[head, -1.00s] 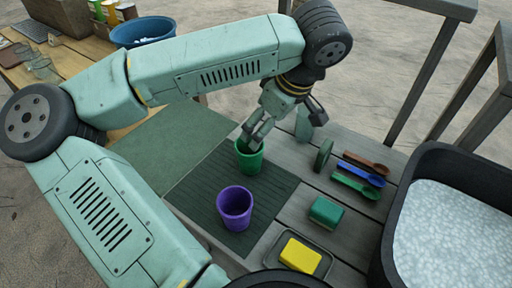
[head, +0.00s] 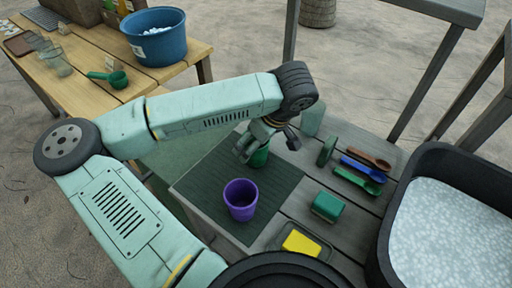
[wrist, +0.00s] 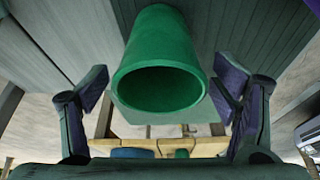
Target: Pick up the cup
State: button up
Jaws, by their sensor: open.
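The green cup (head: 260,158) stands on the dark ribbed mat (head: 278,192), partly hidden by my gripper (head: 266,145). In the wrist view the green cup (wrist: 160,70) shows its open mouth between the two spread fingers of my gripper (wrist: 165,82). A gap shows on each side of the cup; the left gap is a little wider than the right one. My gripper is open and holds nothing. A purple cup (head: 240,203) stands upright on the same mat, in front of the green cup.
A black basin (head: 392,235) stands at the right. A wooden table (head: 190,62) with a blue tub (head: 157,45) is at the back left.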

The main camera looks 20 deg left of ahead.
jog(key=shift+c, duration=0.3)
jog(key=c, duration=1.2)
